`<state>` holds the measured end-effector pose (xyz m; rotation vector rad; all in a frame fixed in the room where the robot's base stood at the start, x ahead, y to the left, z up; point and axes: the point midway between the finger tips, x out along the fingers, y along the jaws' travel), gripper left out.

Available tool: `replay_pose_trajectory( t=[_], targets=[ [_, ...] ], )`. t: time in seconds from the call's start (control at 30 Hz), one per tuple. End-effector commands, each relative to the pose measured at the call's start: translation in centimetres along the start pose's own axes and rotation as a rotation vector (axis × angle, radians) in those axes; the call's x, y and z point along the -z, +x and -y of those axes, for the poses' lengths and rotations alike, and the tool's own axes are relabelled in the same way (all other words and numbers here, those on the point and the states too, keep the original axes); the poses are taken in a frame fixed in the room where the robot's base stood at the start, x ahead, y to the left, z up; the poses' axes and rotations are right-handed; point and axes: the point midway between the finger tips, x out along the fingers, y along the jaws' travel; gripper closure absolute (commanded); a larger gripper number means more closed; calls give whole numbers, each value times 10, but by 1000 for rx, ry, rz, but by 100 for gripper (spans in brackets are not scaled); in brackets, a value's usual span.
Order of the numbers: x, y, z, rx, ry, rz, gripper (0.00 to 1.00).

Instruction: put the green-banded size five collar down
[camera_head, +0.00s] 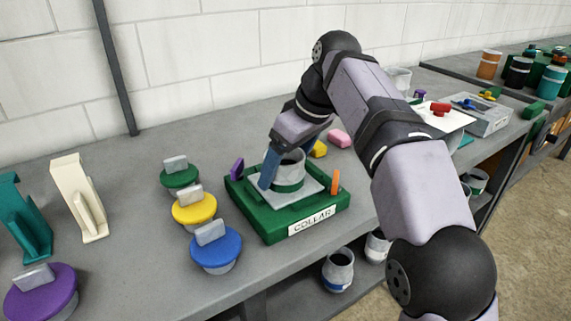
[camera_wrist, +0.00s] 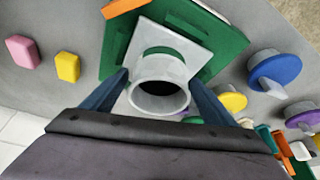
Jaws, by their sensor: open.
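The collar (camera_head: 289,172) is a grey open tube with a green band and a square flange plate. It stands upright on the green base labelled COLLAR (camera_head: 265,226), with its flange resting on the base. In the wrist view the collar (camera_wrist: 160,84) shows its round mouth, dark inside. My gripper (camera_wrist: 158,92) is open, with one blue finger on each side of the tube. In the head view my gripper (camera_head: 275,172) reaches down at the collar from behind. I cannot tell whether the fingers touch the tube. The size marking is not readable.
An orange peg (camera_head: 335,181) and a purple peg (camera_head: 237,170) stand at the base's edges. Green (camera_head: 179,176), yellow (camera_head: 194,208) and blue (camera_head: 216,249) capped plugs stand to the left. Pink (camera_head: 339,138) and yellow (camera_head: 319,149) blocks lie behind. More collars sit on the shelf below.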

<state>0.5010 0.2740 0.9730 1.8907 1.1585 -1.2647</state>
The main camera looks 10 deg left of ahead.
Motion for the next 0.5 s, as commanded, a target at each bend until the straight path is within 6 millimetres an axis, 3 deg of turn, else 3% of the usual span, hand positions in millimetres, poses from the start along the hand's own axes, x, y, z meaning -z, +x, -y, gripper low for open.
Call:
replay_pose_trajectory(
  t=[0.5],
  targets=[
    [2, -82, -1, -2, 1, -2, 20]
  ],
)
